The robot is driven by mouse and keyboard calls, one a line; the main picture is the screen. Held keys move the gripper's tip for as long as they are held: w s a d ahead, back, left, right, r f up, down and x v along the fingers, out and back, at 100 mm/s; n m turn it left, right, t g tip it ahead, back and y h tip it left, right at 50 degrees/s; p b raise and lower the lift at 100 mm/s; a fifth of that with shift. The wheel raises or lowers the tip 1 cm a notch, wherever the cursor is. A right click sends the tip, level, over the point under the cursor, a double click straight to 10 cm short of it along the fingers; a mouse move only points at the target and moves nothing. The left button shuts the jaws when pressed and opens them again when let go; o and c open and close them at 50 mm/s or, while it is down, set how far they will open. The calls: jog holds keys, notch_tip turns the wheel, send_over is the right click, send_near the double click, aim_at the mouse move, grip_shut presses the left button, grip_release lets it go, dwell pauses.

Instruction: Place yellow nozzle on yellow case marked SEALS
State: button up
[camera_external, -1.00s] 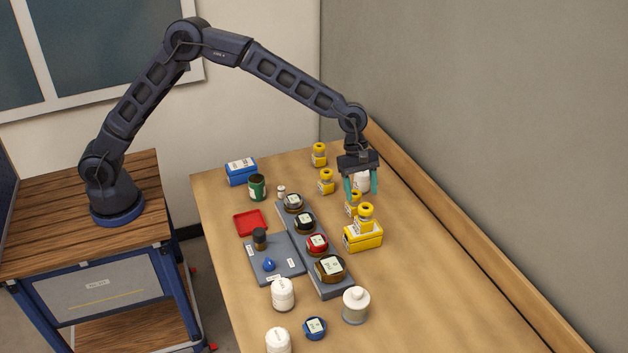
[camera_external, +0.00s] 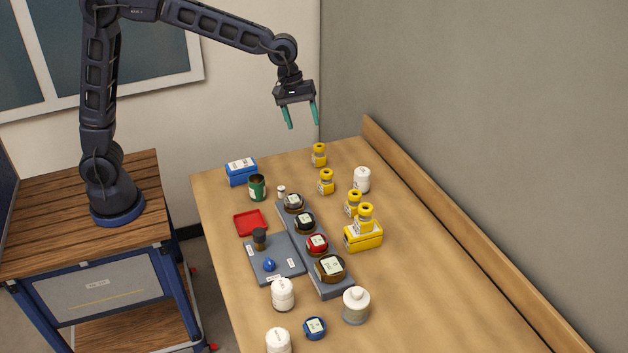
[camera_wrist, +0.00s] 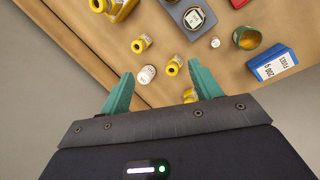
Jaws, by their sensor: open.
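The yellow case (camera_external: 363,238) lies on the right part of the table; its marking is too small to read. One yellow nozzle (camera_external: 365,217) stands upright on top of it. Another yellow nozzle (camera_external: 353,204) stands on the table just behind the case, and two more, a middle one (camera_external: 326,182) and a far one (camera_external: 319,155), stand further back. My gripper (camera_external: 302,127) is open and empty, high above the far end of the table, well away from the case. In the wrist view the open fingers of my gripper (camera_wrist: 160,90) show, with the case (camera_wrist: 124,9) partly cut off at the top.
A white bottle (camera_external: 362,180) stands near the far yellow nozzles. A blue box (camera_external: 241,171), a green can (camera_external: 257,188), a red tray (camera_external: 250,222) and a grey rack (camera_external: 338,286) with several round pieces are to the left. The table's right side is clear beside the wooden ledge (camera_external: 450,232).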

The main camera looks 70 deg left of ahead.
jog(key=s+a+r+m+t+y, duration=0.1)
jog(key=s+a+r+m, duration=0.2)
jog(key=s+a, duration=0.6)
jog(key=s+a+r+m+y, duration=0.1)
jog(key=s+a+r+m, duration=0.2)
jog(key=s+a, duration=0.6)
jog(key=s+a+f+m, duration=0.1)
jog(key=s+a+m, duration=0.1)
jog(key=s, duration=0.4)
jog(key=s+a+f+m+t, duration=0.1)
jog(key=s+a+f+m, duration=0.1)
jog(key=s+a, duration=0.2)
jog(key=s+a+f+m, duration=0.1)
jog(key=s+a+f, duration=0.1)
jog(key=s, duration=0.8)
jog(key=shift+a+f+m+t+y, duration=0.3)
jog(key=shift+a+m, duration=0.1)
jog(key=shift+a, duration=0.25)
